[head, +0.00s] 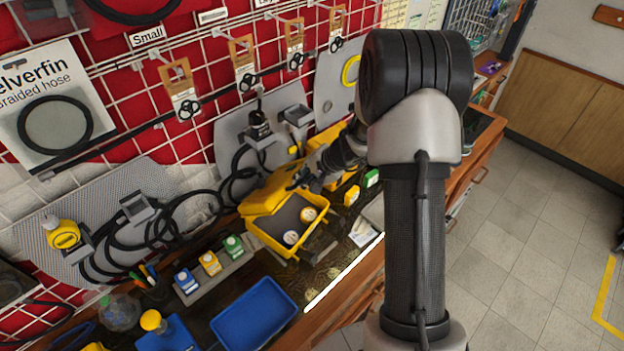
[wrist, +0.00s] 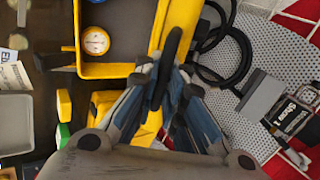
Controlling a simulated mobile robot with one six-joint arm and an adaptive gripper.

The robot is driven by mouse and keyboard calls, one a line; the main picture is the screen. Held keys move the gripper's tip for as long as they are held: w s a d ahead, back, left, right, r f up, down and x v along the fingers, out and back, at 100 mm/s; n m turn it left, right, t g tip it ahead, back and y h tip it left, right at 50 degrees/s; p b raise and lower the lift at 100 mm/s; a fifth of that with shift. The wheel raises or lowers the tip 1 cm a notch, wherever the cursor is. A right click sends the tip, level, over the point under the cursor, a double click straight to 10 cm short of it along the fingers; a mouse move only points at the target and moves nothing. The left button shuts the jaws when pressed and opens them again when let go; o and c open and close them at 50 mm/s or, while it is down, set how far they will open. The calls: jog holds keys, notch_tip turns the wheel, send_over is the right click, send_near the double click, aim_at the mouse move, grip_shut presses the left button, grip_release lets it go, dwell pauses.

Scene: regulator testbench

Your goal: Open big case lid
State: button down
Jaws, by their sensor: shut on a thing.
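The big yellow case (head: 270,240) stands open on the bench, with a dark inside and two round gauges (head: 308,214) in it. Its yellow lid (head: 262,203) is raised at the back, towards the wall. My gripper (head: 308,178) is at the lid's right end. In the wrist view my gripper (wrist: 168,80) has its fingers close together at the yellow lid (wrist: 178,28), with a dark curved piece between them. The exact contact is partly hidden. The case's tray (wrist: 105,71) and one gauge (wrist: 95,41) show beside the fingers.
Another yellow case (head: 325,138) is partly hidden behind my arm. Small coloured boxes (head: 210,263) stand left of the big case, and a blue tray (head: 255,312) lies in front. Black hoses (head: 165,235) lie along the wall. The floor to the right is clear.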

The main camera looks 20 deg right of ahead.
jog(key=w+a+r+p, duration=0.1)
jog(key=w, duration=0.1)
jog(key=w+a+r+p, duration=0.1)
jog(key=r, duration=0.1)
jog(key=w+a+r+p, duration=0.1)
jog(key=w, duration=0.1)
jog(key=shift+w+a+r+p, duration=0.15)
jog(key=shift+w+p, duration=0.15)
jog(key=shift+w+a+r, duration=0.2)
jog(key=shift+w+a, duration=0.1)
jog(key=shift+w, duration=0.15)
jog(key=shift+w+a+r, duration=0.15)
jog(key=shift+w+a, duration=0.1)
jog(key=shift+w, duration=0.2)
jog(key=c, duration=2)
grip_release()
